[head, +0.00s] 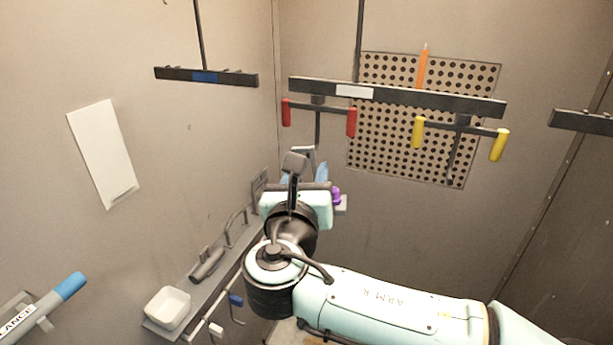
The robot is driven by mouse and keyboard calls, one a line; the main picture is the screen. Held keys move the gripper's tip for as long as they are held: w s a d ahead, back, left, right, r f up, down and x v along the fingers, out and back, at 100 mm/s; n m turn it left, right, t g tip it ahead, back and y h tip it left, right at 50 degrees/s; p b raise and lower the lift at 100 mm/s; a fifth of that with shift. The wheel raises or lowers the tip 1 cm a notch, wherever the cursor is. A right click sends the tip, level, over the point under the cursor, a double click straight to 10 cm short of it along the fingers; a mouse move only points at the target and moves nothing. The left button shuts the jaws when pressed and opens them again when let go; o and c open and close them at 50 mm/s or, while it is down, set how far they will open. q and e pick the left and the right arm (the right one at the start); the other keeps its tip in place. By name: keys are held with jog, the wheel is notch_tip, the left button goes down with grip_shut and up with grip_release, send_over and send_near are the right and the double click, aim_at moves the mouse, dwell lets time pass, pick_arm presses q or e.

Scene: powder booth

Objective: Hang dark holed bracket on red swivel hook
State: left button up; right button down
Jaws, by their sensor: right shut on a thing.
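The red swivel hook (317,107) hangs under the dark overhead bar, with a red grip at each end of its crossbar and a dark stem hanging from its middle. My right gripper (305,172) is below and slightly left of it in the picture, pointing away from me. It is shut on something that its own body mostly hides. Only a small grey edge (303,149) shows above the fingers. I cannot make out the holes of the dark bracket, or tell for sure that this edge is part of it. My left gripper is out of view.
A yellow-ended swivel hook (460,126) hangs to the right on the same bar (440,97). A shelf (190,305) along the left wall holds a white tray (167,308) and grey parts. A purple thing (337,195) is right beside my gripper. A blue-tipped lance (45,305) is lower left.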

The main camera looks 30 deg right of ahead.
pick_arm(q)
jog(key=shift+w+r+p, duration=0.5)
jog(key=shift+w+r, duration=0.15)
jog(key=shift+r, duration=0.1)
pick_arm(e)
jog(key=shift+s+d+x, duration=0.1)
jog(key=shift+d+x, duration=0.05)
jog(key=shift+x, duration=0.6)
jog(key=shift+s+d+x, duration=0.1)
jog(key=shift+x, duration=0.6)
jog(key=shift+s+d+x, duration=0.1)
jog(key=shift+d+x, duration=0.05)
jog(key=shift+x, duration=0.6)
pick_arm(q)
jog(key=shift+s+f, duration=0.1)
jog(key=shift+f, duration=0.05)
pick_arm(e)
jog(key=shift+f, duration=0.1)
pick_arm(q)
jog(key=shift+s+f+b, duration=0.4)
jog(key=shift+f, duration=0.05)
pick_arm(e)
jog(key=shift+f, duration=0.6)
jog(key=c, duration=0.5)
grip_release()
